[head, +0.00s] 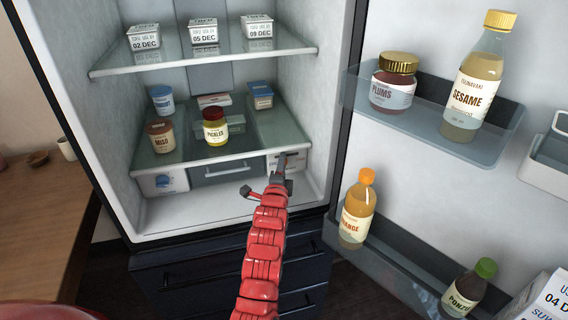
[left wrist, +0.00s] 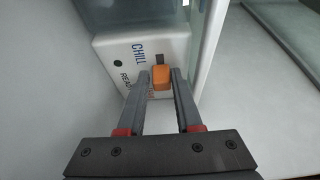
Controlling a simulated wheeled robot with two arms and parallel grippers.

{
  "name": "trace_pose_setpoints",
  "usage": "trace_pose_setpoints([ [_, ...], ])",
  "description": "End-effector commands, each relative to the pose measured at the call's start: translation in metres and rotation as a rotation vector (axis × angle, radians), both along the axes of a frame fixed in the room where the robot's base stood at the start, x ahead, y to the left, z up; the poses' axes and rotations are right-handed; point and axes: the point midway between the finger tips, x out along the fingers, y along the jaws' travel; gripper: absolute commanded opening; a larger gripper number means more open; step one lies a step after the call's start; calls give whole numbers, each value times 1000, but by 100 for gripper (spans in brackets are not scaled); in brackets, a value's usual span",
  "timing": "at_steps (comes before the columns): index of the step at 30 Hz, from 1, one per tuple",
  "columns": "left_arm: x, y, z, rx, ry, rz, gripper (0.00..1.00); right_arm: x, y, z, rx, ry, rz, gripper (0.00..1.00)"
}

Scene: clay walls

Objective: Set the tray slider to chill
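The tray slider's orange knob (left wrist: 162,77) sits on the white front panel (left wrist: 118,48) of a small fridge unit. The panel reads CHILL in blue at its upper end; a red word lower down is partly hidden by a finger. My left gripper (left wrist: 161,76) has its two fingers on either side of the knob, flush with it, with CHILL beyond the tips. In the head view my left gripper (head: 285,164) reaches the white unit (head: 298,161) under the right end of the lower shelf. My right gripper is not in view.
Jars of miso (head: 161,136) and pickles (head: 215,128) stand on the glass shelf (head: 180,157) above. A grey drawer (head: 223,171) and a white unit with a blue dial (head: 153,184) lie to the left. The open door with its bottle bins (head: 480,150) bounds the right.

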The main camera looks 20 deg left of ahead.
Motion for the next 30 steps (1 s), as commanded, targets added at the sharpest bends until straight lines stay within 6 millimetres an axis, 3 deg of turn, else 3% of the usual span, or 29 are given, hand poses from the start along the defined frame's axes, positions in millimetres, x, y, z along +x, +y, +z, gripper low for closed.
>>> trace_pose_setpoints([
  [1,0,0,0,0,0,1,44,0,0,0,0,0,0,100],
  [3,0,0,0,0,-1,0,56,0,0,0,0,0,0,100],
  [4,0,0,0,0,-1,0,57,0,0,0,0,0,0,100],
  [17,-10,-2,2,-1,-4,0,57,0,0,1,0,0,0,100],
  [23,-45,-10,1,1,-3,-2,57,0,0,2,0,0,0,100],
  [30,-99,-22,0,1,-2,-3,57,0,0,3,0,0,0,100],
])
